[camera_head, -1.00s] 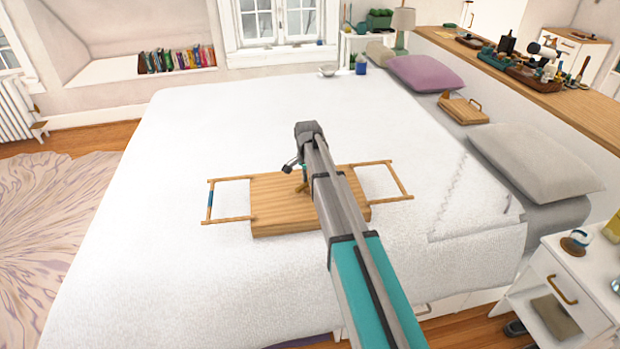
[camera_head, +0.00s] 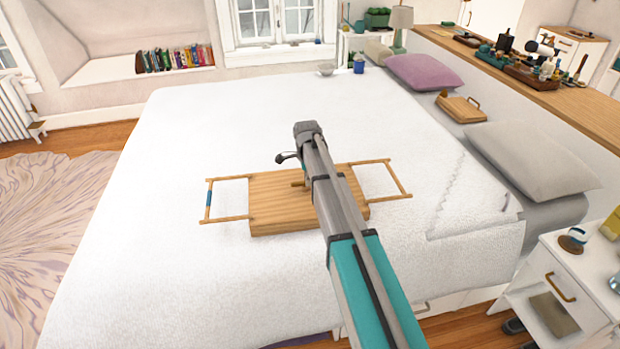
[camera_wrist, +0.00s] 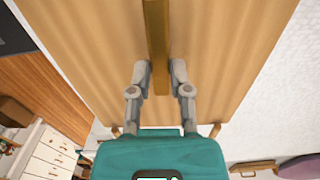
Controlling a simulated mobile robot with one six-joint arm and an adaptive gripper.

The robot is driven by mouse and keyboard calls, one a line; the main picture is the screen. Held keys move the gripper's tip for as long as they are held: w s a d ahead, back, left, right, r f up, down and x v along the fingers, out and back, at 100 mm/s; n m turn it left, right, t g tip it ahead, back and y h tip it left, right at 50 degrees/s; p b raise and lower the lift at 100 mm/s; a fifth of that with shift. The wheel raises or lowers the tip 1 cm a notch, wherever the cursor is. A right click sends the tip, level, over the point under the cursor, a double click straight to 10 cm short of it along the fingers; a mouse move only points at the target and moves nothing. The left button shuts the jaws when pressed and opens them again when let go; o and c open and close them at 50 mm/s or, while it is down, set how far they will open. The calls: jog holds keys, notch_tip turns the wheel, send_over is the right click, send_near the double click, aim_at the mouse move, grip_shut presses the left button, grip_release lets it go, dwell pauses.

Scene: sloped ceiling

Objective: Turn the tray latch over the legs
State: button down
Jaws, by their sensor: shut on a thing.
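The wooden tray (camera_head: 270,212) lies on the white bed with a leg frame reaching out on each side, the left one (camera_head: 208,202) and the right one (camera_head: 402,178). In the wrist view the tray's board (camera_wrist: 90,40) fills most of the picture. The tray latch (camera_wrist: 156,30), a narrow wooden bar, runs up the picture between the fingertips of my gripper (camera_wrist: 159,68). My gripper is shut on the latch. In the head view my arm hides the fingers and most of the latch; only a short end of it (camera_head: 298,184) shows left of the arm.
The bed cover (camera_head: 180,150) is clear around the tray. Pillows (camera_head: 530,160) and a small wooden item with a handle (camera_head: 463,107) lie along the right side. A white nightstand (camera_head: 575,270) stands at the lower right.

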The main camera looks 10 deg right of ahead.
jog(key=shift+s+d, duration=0.1)
jog(key=shift+s, duration=0.05)
jog(key=c, duration=0.6)
grip_release()
jog(key=shift+o, duration=0.2)
jog(key=shift+n, duration=0.3)
